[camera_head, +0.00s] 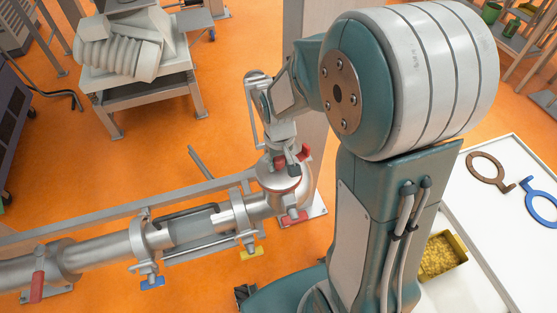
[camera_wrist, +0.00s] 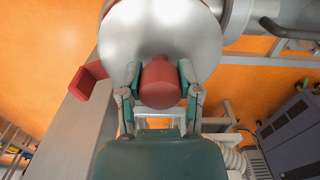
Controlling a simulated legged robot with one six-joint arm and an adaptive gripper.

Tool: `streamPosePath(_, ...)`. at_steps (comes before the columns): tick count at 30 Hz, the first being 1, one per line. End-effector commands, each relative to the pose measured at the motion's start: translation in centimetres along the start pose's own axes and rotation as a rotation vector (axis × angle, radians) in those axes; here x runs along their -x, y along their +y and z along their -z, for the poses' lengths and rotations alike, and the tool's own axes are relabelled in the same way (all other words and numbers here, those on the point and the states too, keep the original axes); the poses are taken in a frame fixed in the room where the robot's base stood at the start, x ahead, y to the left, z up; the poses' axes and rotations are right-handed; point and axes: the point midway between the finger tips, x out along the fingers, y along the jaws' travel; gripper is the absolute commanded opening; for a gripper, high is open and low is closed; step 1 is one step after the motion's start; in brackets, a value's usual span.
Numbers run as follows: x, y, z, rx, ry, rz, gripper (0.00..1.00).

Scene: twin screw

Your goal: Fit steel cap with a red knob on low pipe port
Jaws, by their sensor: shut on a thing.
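The steel cap is a round, shiny disc (camera_wrist: 160,32) filling the top middle of the wrist view. Its red knob (camera_wrist: 162,84) stands between the fingers of my gripper (camera_wrist: 159,76), which is shut on it from both sides. In the head view my gripper (camera_head: 284,160) points down over the right end of the steel pipe (camera_head: 100,253). The cap (camera_head: 279,184) is under it, at the low port. The port's mouth is hidden by the cap, so I cannot tell whether the cap is seated or just above it.
A red handle (camera_wrist: 88,80) sticks out beside the cap. Blue (camera_head: 152,282) and yellow (camera_head: 250,253) clamp handles hang along the pipe. A metal post (camera_head: 312,120) stands behind my gripper.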

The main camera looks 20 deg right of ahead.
Motion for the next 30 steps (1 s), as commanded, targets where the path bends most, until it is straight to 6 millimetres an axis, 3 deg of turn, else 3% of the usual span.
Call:
streamPosePath(1,0.0,0.0,0.0,0.0,0.001,0.0,0.58)
streamPosePath(3,0.0,0.0,0.0,0.0,0.001,0.0,0.85)
streamPosePath(17,0.4,0.0,0.0,0.0,0.0,0.0,0.85)
streamPosePath(20,1.7,0.0,0.1,0.0,0.004,0.0,0.85)
streamPosePath(30,8.7,0.0,0.2,0.0,0.005,-0.001,0.85)
